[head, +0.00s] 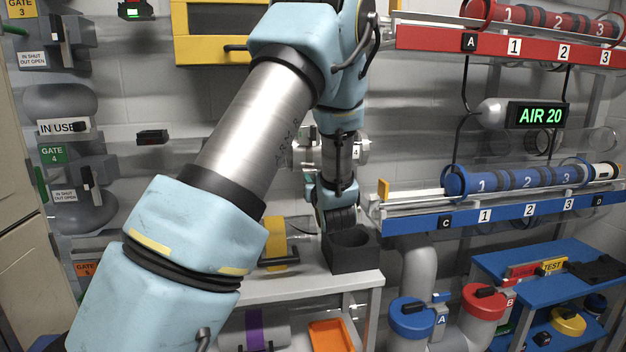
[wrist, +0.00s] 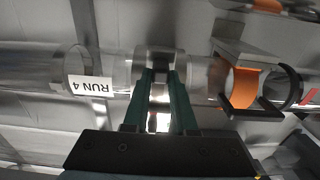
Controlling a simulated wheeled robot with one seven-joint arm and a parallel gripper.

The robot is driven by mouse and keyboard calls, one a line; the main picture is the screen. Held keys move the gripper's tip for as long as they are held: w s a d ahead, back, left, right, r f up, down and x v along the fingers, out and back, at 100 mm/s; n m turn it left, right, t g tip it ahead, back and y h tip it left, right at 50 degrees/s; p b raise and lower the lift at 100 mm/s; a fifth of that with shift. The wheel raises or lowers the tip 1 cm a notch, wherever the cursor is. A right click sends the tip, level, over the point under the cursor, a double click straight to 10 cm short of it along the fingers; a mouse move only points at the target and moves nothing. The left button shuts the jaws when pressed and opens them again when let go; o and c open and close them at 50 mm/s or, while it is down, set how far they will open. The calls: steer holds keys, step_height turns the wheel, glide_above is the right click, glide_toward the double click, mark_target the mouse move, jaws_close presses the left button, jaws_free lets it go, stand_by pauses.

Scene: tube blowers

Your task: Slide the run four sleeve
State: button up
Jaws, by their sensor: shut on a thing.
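The run four sleeve (wrist: 159,58) is a silvery collar around a clear horizontal tube in the wrist view. My gripper (wrist: 160,84) has its two green fingers shut on it from below in that picture. A white RUN 4 label (wrist: 89,86) hangs beside the clear tube (wrist: 35,68) to the left of the sleeve. An orange band (wrist: 244,87) with a black bracket is on the tube line to the right. In the head view my arm covers most of the sleeve, and my fingers cannot be made out.
A black square holder (head: 350,260) stands on the light shelf (head: 300,287) below my wrist. The blue rail C (head: 500,216) with a blue carrier (head: 520,180) is close on the right. Gate valves (head: 70,150) line the left wall. An orange tray (head: 331,336) is under the shelf.

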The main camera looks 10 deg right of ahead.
jaws_close()
stand_by(0.7)
steer(key=shift+s+a+f+b, duration=0.1)
steer(key=shift+a+b, duration=0.8)
steer(key=shift+a, duration=1.85)
steer(key=o, duration=0.7)
jaws_free()
steer(key=shift+s, duration=0.1)
